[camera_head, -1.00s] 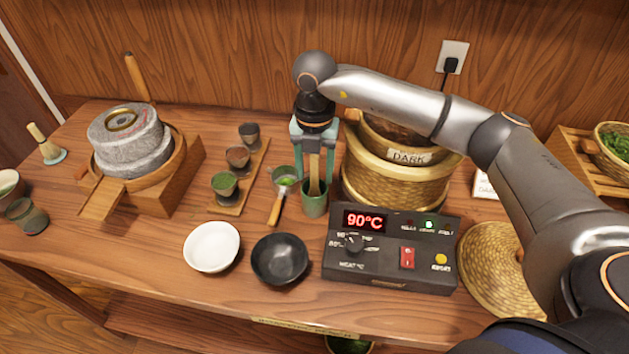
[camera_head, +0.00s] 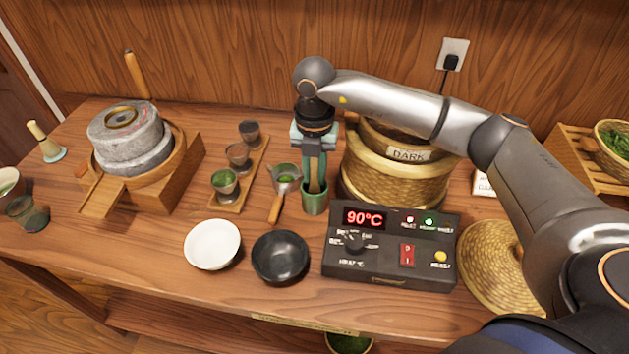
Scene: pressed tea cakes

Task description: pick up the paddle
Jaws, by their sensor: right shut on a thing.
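The wooden paddle (camera_head: 314,174) stands upright in a green cup (camera_head: 315,202) near the middle of the table. My right gripper (camera_head: 314,160) reaches down over the cup from above, with its fingers on either side of the paddle's upper part. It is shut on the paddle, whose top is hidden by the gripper. The paddle's lower end is hidden inside the cup. My left gripper is not in view.
A steamer basket marked DARK (camera_head: 395,180) stands close right of the gripper. A control box (camera_head: 390,270) reading 90°C, a black bowl (camera_head: 280,258) and a white bowl (camera_head: 212,245) lie in front. A strainer with wooden handle (camera_head: 275,208) lies just left of the cup.

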